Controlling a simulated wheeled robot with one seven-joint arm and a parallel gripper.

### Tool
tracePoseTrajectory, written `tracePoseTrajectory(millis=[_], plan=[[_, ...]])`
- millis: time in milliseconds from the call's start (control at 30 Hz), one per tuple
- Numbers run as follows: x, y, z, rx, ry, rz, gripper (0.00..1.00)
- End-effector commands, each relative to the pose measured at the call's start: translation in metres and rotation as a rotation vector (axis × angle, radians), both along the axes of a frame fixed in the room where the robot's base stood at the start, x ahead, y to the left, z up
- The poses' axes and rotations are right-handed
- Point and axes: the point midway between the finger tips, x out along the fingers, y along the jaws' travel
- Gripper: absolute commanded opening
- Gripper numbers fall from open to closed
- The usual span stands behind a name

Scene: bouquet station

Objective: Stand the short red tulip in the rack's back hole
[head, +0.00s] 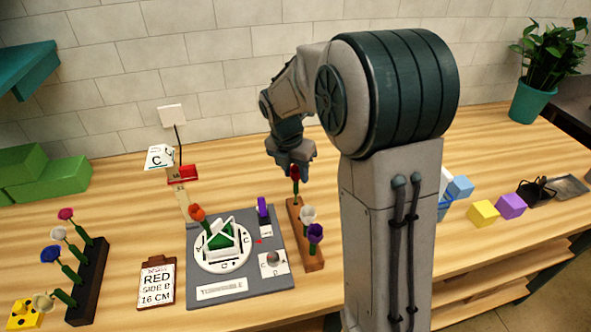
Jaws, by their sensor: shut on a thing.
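My gripper (293,158) points down above the back end of the brown wooden rack (313,257). It is shut on a red tulip (295,173), holding it upright by the bloom. The tulip's short green stem reaches down to the rack's back end; I cannot tell whether its tip is inside the back hole. A white flower (308,214) and a purple flower (316,233) stand further forward in this rack. An orange-red tulip (197,213) stands at the round white dial on the grey board.
A dark rack (91,278) with several flowers stands at left. A card reading "RED SIDE B 16 CM" (157,283) lies beside the grey board (235,291). My arm hides part of the table right of the brown rack.

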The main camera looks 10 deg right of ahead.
Motion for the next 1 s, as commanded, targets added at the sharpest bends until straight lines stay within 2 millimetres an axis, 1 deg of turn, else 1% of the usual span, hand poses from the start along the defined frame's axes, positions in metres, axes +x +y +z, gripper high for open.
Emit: tracePoseTrajectory(millis=[567,1000], plan=[[-0.0002,-0.0002,-0.0022,0.0,0.0,0.0,0.23],[-0.0004,-0.0004,-0.008,-0.001,0.001,0.0,0.23]])
